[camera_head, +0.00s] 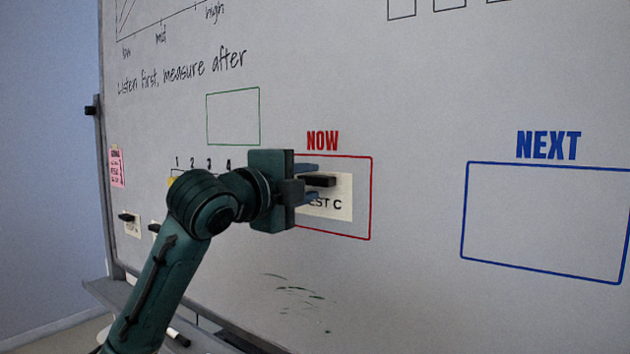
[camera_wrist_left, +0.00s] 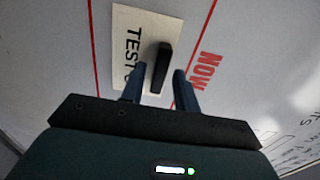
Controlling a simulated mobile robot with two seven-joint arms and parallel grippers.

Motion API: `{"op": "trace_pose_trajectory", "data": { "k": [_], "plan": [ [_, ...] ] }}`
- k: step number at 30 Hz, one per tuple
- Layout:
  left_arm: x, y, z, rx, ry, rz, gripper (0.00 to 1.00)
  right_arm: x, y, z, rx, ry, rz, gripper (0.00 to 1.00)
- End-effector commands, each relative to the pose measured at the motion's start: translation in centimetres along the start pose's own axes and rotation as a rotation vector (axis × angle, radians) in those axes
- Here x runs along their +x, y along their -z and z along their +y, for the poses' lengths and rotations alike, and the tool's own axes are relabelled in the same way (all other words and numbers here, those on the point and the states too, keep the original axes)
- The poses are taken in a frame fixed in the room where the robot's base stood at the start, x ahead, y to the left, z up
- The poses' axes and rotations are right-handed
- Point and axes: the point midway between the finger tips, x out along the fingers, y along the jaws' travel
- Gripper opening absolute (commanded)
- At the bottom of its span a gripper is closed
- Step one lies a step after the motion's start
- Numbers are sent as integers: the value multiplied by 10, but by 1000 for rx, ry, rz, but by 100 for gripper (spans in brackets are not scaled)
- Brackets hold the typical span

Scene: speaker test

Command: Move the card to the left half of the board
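The card (camera_head: 342,196) is cream with black lettering ending in "EST C". It lies flat on the whiteboard (camera_head: 400,110) inside the red box under "NOW". A black block-shaped handle or magnet (camera_head: 324,181) sticks out from the card. In the left wrist view the card (camera_wrist_left: 133,40) reads "TEST", and its last letter is partly hidden by a finger. My left gripper (camera_head: 314,182) is open, with one finger on each side of the black handle (camera_wrist_left: 161,66). A gap shows beside the handle, at least on one side. My right gripper is not in view.
An empty blue box (camera_head: 545,223) under "NEXT" is at the right. A small empty green box (camera_head: 233,117) is up left. Small cards with black magnets (camera_head: 128,218) sit at the lower left. A tray ledge (camera_head: 108,293) runs along the board's bottom.

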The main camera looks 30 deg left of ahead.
Motion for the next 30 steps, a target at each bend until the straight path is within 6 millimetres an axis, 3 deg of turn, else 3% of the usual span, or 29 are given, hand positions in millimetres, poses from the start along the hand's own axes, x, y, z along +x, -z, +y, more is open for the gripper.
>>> {"op": "trace_pose_trajectory", "data": {
  "k": [11, 30],
  "plan": [
    [4, 0, 0, 0, 0, -1, 31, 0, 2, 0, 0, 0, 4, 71],
    [4, 0, 0, 0, 0, -1, 5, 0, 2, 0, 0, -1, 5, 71]
  ]
}}
